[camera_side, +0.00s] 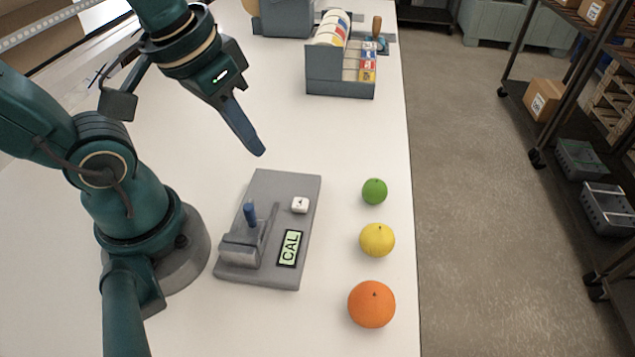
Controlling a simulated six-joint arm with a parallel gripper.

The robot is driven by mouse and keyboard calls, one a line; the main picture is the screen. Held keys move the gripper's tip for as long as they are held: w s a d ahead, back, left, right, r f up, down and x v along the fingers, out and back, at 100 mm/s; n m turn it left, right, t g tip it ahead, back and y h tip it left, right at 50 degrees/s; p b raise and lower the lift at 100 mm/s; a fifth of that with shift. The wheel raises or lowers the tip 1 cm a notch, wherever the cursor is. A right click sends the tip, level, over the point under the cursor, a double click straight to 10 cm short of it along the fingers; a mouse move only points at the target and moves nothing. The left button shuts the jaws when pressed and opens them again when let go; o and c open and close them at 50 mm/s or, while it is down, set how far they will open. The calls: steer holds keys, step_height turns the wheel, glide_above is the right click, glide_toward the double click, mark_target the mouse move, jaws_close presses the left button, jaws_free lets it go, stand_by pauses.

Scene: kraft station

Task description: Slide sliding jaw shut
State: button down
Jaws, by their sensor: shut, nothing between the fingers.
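A grey device (295,205) lies flat on the white table, with a green "CAL" display (289,248) and a white button with a black arrow (299,205). At its near left end stands a grey block (241,247), with a thin upright plate beside it. A blue peg (250,214) rises there. I cannot tell which part is the sliding jaw or how wide any gap is. My gripper (261,153) is shut and empty, pointing down above the table just beyond the far end of the device. It appears apart from the device.
A green fruit (374,191), a yellow fruit (377,240) and an orange (371,304) stand in a row right of the device, near the table's right edge. A grey divided bin (340,85) with rolls and small boxes stands at the back. Table between bin and device is clear.

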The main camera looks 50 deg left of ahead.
steer(key=w+a+r+n+g+h, duration=0.1)
steer(key=w+r+n+g, duration=0.2)
steer(key=w+r+g, duration=0.15)
steer(key=n+g+h, duration=0.1)
steer(key=g, duration=0.2)
glide_toward(264, 216)
step_height(264, 216, down, 3)
steer(key=shift+w+a+r, duration=0.15)
steer(key=shift+s+d, duration=0.5)
steer(key=shift+s, duration=0.3)
steer(key=shift+s+d, duration=0.5)
steer(key=shift+s, duration=0.35)
